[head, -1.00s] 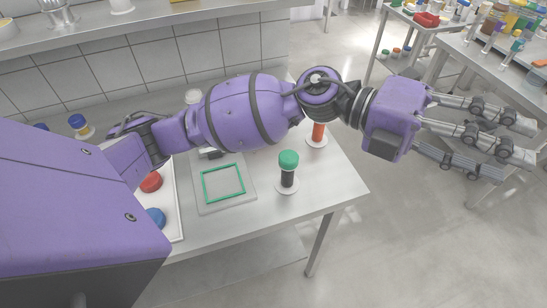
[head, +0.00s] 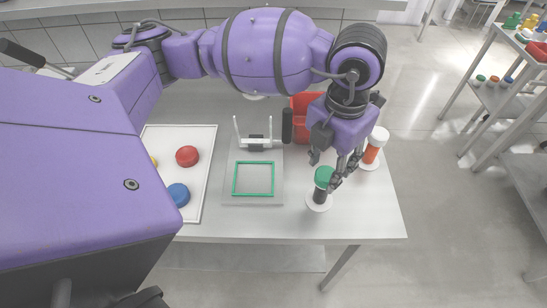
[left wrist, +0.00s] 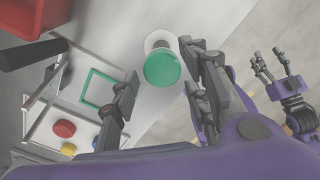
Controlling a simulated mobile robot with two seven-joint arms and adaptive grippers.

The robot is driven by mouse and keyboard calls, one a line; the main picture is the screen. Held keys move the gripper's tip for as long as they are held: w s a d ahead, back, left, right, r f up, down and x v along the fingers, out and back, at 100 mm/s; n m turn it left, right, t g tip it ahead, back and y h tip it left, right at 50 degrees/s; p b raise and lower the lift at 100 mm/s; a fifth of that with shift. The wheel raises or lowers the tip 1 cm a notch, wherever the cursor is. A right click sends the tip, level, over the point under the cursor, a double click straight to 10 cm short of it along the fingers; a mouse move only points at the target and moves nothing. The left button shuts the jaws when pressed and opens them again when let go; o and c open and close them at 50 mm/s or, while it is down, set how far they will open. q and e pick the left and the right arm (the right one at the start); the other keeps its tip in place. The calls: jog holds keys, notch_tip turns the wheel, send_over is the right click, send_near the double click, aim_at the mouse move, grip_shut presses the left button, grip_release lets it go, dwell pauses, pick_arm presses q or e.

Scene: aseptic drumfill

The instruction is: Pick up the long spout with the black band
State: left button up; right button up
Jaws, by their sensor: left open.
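The green-topped spout (head: 323,178) with a black lower part stands upright on a white round base near the table's front edge. My left gripper (head: 329,166) is over it, fingers pointing down and open beside its top. In the left wrist view the round green top (left wrist: 163,68) lies between the spread fingers, nearer the right ones, with a gap to the left one. I cannot tell whether any finger touches it. The green top hides most of the black part there. My right gripper (left wrist: 277,66) shows at the right of the left wrist view, its fingers apart and empty.
A red bin (head: 301,128), a black cylinder (head: 287,125) and a plate with a green frame (head: 236,180) are left. A white tray (head: 209,165) holds coloured caps.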

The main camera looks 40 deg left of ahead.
aim_at(326, 173)
pick_arm(q)
notch_tip(326, 173, down, 4)
jog(key=shift+f, duration=0.2)
jog(key=shift+c, duration=0.3)
jog(key=shift+r, duration=0.1)
grip_shut()
